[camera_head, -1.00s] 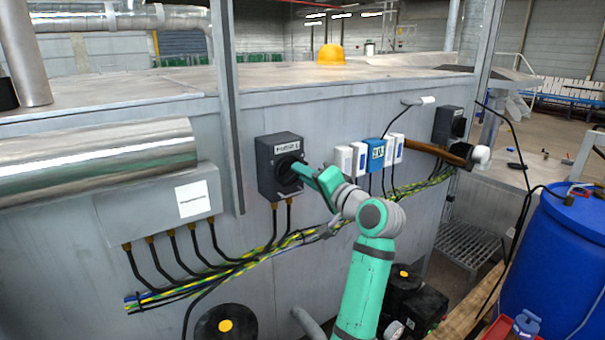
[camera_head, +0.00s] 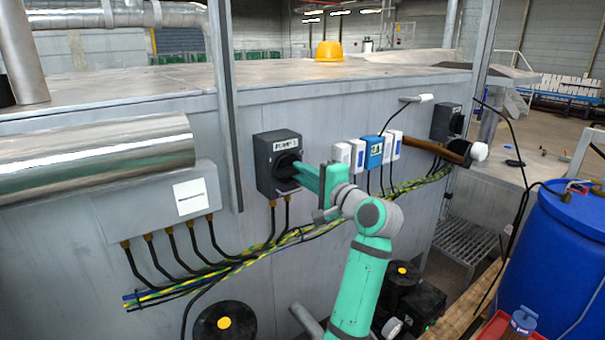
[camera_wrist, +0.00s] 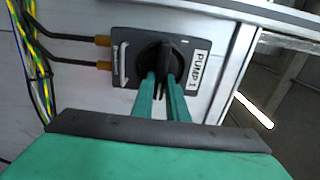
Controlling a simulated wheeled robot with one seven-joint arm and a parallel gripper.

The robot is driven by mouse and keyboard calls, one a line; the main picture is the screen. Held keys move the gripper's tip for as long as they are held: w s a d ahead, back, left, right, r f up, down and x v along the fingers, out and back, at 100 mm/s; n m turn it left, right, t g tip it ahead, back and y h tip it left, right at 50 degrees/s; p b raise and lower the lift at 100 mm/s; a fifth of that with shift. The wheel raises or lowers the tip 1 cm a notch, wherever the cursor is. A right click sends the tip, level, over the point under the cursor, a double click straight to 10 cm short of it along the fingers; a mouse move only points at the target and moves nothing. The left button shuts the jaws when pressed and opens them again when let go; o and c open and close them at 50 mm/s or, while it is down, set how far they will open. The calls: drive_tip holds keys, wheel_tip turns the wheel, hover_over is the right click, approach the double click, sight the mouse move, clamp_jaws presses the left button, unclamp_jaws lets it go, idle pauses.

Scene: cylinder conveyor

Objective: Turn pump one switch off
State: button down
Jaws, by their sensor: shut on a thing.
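The pump one switch is a dark grey box (camera_head: 277,147) on the metal wall in the head view, with a black rotary knob on its front. In the wrist view the box (camera_wrist: 133,44) carries a white "PUMP 1" label, and its black knob (camera_wrist: 164,55) sits between my fingers. My gripper (camera_wrist: 163,85) is shut on the knob, one green finger on each side. In the head view my gripper (camera_head: 300,172) reaches the knob from the right and hides part of it.
A second dark switch box (camera_head: 447,122) is on the wall at the right. Blue and white modules (camera_head: 373,152) and a brown-handled hammer (camera_head: 440,150) lie between. Cables (camera_head: 250,258) run below the switch. A blue barrel (camera_head: 555,250) stands at the right.

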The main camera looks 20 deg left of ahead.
drive_tip(key=shift+f, duration=0.15)
drive_tip(key=c, duration=1.7)
unclamp_jaws()
drive_tip(key=shift+c, duration=0.2)
drive_tip(key=v, duration=1.1)
